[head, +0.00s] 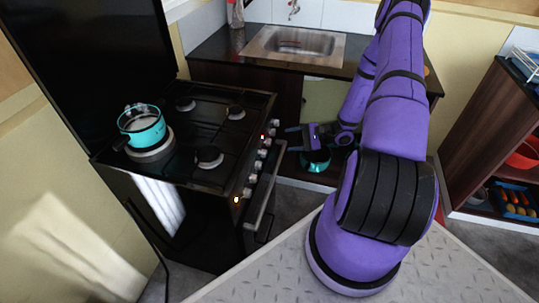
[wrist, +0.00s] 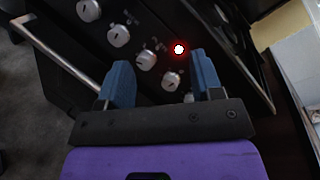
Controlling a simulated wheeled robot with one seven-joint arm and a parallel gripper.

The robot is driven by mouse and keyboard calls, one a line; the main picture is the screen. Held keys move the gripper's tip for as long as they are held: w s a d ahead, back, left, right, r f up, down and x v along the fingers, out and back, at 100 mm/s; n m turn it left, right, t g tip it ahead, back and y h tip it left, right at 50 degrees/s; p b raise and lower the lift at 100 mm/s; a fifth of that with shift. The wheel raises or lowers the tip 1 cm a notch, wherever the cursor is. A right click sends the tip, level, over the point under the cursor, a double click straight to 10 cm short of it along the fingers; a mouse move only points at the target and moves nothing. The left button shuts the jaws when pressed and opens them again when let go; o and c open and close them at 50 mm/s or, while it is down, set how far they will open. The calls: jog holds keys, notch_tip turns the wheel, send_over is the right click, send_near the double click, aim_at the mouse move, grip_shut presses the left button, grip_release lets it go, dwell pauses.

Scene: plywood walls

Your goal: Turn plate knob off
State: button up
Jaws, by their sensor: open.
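The stove's front panel carries a row of silver knobs, including a knob (head: 247,192) at the near end beside an orange light (head: 236,199). A red light (head: 262,136) glows farther along the row and shows brightly in the wrist view (wrist: 179,49). I cannot tell which knob is the plate knob. My gripper (head: 291,139) is open and empty in front of the panel's far end. In the wrist view its blue fingers (wrist: 158,62) stand apart, with one knob (wrist: 146,60) and another knob (wrist: 170,81) showing in the gap. Contact is not visible.
A teal pot (head: 141,127) stands on a round plate (head: 150,151) of the black stove (head: 190,165). The oven handle (head: 266,192) juts out below the knobs. A sink counter (head: 225,60) is behind. A teal object (head: 315,164) shows below my gripper.

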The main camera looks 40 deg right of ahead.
aim_at(264, 154)
notch_tip(264, 154, down, 9)
jog(key=s+d+m+t+h, duration=0.1)
jog(key=s+m+t+h, duration=0.1)
jog(key=m+t, duration=0.25)
jog(key=x, duration=1)
jog(key=shift+w+a, duration=0.15)
jog(key=shift+w, duration=0.1)
jog(key=c, duration=0.9)
